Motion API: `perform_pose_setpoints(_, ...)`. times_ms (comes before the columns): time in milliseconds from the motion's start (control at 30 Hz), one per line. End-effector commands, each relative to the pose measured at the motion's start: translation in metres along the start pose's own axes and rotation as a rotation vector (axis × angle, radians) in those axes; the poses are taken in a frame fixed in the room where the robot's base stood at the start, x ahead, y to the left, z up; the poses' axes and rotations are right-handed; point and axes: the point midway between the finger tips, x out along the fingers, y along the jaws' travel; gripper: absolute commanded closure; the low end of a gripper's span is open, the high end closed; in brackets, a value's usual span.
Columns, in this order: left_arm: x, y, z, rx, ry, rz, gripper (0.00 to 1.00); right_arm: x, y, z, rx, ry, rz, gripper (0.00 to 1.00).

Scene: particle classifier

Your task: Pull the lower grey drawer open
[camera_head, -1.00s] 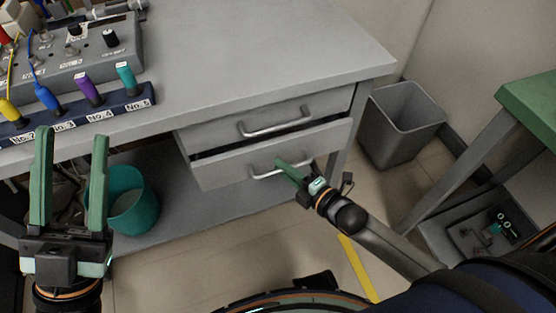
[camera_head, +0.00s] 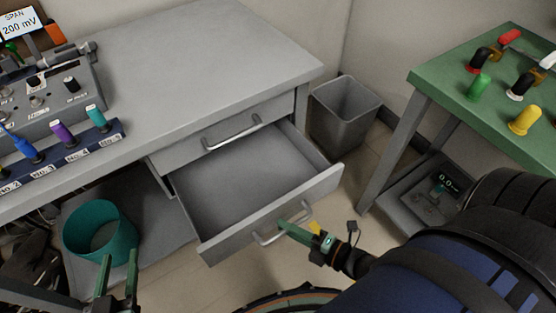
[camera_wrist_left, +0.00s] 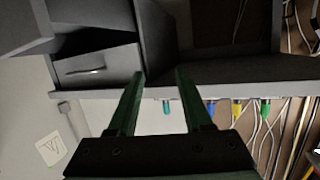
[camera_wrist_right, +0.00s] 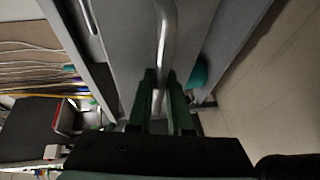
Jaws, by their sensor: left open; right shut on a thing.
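The lower grey drawer (camera_head: 222,240) is pulled well out of the desk in the head view, and its empty inside shows. Its metal handle (camera_head: 266,239) is on the front. My right gripper (camera_head: 286,227) is at this handle. In the right wrist view the fingers (camera_wrist_right: 161,100) are shut around the handle bar (camera_wrist_right: 167,35). The upper drawer (camera_head: 180,156) is closed above it, with its own handle (camera_head: 232,134). My left gripper (camera_head: 118,277) is open and empty at the lower left of the head view. It also shows open in the left wrist view (camera_wrist_left: 159,85).
A teal bin (camera_head: 88,236) stands on the shelf under the desk. A grey bin (camera_head: 343,112) stands right of the desk. A green table (camera_head: 440,75) with coloured connectors is at the right. The desk top (camera_head: 200,60) is mostly clear.

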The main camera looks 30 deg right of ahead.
Motion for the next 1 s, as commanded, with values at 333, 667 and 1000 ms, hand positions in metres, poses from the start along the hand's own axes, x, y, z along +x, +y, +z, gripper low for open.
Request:
perform_pose_setpoints(333,-0.005,0.007,0.038,-0.043,-0.148,0.012,0.50,-0.020,-0.004,-0.008,-0.001,-0.001,0.002,1.00)
perform_pose_setpoints(667,-0.005,0.007,0.040,-0.044,-0.154,0.012,0.50,-0.021,-0.004,-0.008,-0.001,-0.001,0.002,1.00)
perform_pose_setpoints(1000,-0.005,0.007,0.040,-0.044,-0.153,0.011,0.50,-0.020,-0.004,-0.008,-0.001,-0.001,0.001,0.53)
